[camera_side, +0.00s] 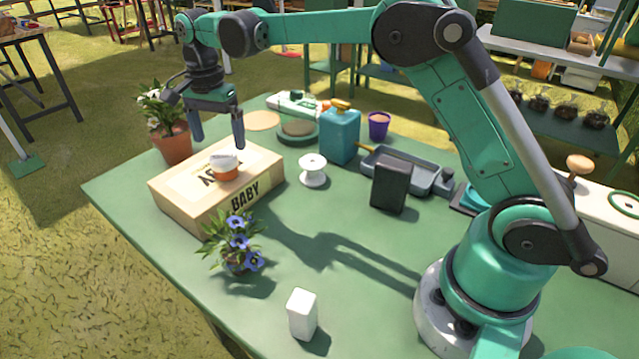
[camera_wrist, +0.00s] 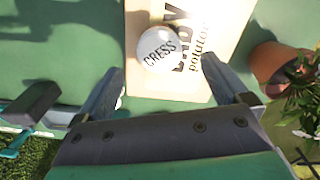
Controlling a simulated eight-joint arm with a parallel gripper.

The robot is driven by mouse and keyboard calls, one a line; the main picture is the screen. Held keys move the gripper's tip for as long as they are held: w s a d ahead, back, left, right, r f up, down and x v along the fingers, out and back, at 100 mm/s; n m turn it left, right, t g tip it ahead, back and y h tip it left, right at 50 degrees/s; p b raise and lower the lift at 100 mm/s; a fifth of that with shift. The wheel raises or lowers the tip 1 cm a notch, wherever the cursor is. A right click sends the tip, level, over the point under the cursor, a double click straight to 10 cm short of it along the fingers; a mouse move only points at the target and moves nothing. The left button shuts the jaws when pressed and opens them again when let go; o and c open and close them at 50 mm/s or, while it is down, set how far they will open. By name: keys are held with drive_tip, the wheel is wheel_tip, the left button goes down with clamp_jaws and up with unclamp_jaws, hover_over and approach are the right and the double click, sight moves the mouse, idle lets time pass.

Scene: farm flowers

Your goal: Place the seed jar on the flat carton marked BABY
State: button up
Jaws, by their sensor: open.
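The seed jar (camera_side: 224,168) is small, with an orange body and a white lid. It stands upright on top of the flat carton (camera_side: 180,207), whose front side reads BABY. In the wrist view the jar's round white lid (camera_wrist: 158,50) reads CRESS, and it covers part of the print on the carton (camera_wrist: 140,22). My gripper (camera_side: 218,142) is open and empty above the jar, its fingers pointing down and apart from it. In the wrist view the fingertips (camera_wrist: 168,72) are spread wide, with the jar just beyond them.
A potted white flower (camera_side: 174,140) stands close behind the carton, and a blue flower (camera_side: 238,242) stands at its front. A white spool (camera_side: 313,170), a blue bottle (camera_side: 340,135) and a dark block (camera_side: 390,187) are to the right. The table's front middle is mostly clear.

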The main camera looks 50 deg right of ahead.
sight(223, 156)
drive_tip(key=s+r+n+t, duration=0.3)
drive_tip(key=s+r+n, duration=0.25)
drive_tip(key=r, duration=0.45)
drive_tip(key=s+d+f+n+t, duration=0.1)
drive_tip(key=s+f+n+t, duration=0.1)
drive_tip(key=s+f+n, duration=0.2)
drive_tip(key=s+d+f+n+t, duration=0.1)
drive_tip(key=s+f+n, duration=0.3)
drive_tip(key=s, duration=0.5)
drive_tip(key=shift+f+n+t, duration=0.2)
drive_tip(key=shift+n+t, duration=0.25)
drive_tip(key=shift+t, duration=0.15)
